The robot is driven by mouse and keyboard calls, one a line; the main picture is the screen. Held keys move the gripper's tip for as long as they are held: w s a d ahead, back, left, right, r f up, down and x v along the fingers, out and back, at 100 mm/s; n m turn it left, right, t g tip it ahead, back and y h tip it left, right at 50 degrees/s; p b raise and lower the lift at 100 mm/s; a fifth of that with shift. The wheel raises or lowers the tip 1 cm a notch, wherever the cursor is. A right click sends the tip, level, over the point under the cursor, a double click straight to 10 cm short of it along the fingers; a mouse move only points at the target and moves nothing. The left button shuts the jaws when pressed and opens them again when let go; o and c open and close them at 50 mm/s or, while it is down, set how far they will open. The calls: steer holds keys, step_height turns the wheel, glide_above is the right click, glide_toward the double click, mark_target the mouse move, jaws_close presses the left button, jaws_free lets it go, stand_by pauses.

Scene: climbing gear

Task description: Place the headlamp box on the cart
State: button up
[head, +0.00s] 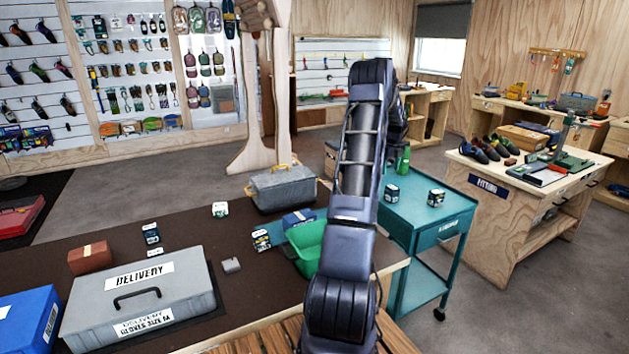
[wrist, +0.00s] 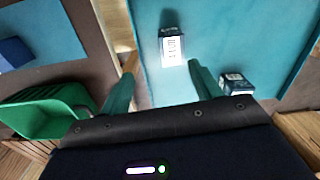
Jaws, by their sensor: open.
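The teal cart (head: 455,205) stands right of the table, and its top fills much of the wrist view (wrist: 225,40). Two small dark boxes with white labels stand on it: the left box (head: 391,193) and the right box (head: 436,198). In the wrist view, one labelled box (wrist: 172,50) lies just beyond my fingertips and another box (wrist: 236,84) is beside the right finger. I cannot tell which is the headlamp box. My gripper (wrist: 160,70) is open over the cart with nothing between its fingers.
A green bottle (head: 404,160) stands at the cart's back. A wooden workbench (head: 510,195) stands right of the cart.

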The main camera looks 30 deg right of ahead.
steer(key=a+r+n+t, duration=0.1)
steer(key=a+r+n, duration=0.3)
steer(key=a+r, duration=0.45)
steer(key=a+r+n, duration=0.4)
steer(key=a+r, duration=0.2)
steer(key=a, duration=0.5)
steer(key=s+a+r+n+t, duration=0.1)
steer(key=s+a+r+n, duration=0.3)
steer(key=a, duration=0.5)
steer(key=s+a+r+n, duration=0.2)
steer(key=a+r+n, duration=0.25)
steer(key=a, duration=0.55)
steer(key=s+a+r+n+t, duration=0.1)
steer(key=s+a+r+n, duration=0.1)
steer(key=s+a+n, duration=0.9)
steer(key=s+a+f+n, duration=0.2)
steer(key=s+a+n, duration=0.1)
steer(key=s+a, duration=0.3)
steer(key=s+a+f+n+t, duration=0.1)
steer(key=s+a+f+n, duration=0.1)
steer(key=s+a+n, duration=0.2)
steer(key=s+a, duration=0.2)
steer(key=s, duration=0.2)
steer(key=shift+s+f, duration=0.25)
steer(key=shift+s, duration=0.15)
